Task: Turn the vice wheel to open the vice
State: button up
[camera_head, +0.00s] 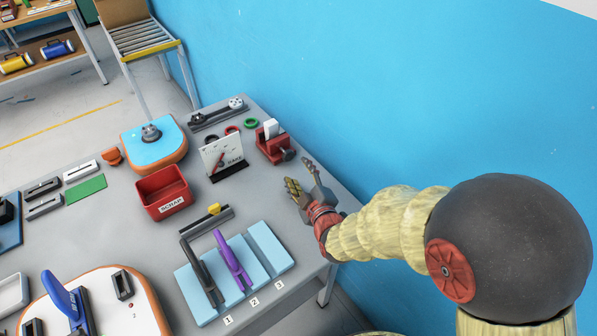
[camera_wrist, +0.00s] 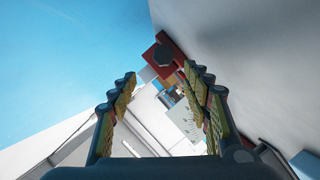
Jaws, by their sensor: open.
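The red vice (camera_head: 268,149) stands near the far right edge of the grey workbench, against the blue wall. A white block (camera_head: 270,128) sits in its jaws. Its dark wheel (camera_head: 287,155) is on the side facing my gripper. My gripper (camera_head: 299,173) is open and empty, close to the wheel and apart from it. In the wrist view, the red vice (camera_wrist: 177,54) and its dark wheel (camera_wrist: 162,55) appear just beyond and between the spread fingertips of my gripper (camera_wrist: 160,75).
A white gauge panel (camera_head: 221,153) stands left of the vice. Green (camera_head: 250,123) and red (camera_head: 232,130) rings lie behind. The blue wall (camera_head: 400,90) bounds the right side.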

jog(key=v, duration=1)
jog(key=shift+s+d, duration=0.1)
jog(key=shift+s, duration=0.2)
jog(key=shift+c, duration=0.3)
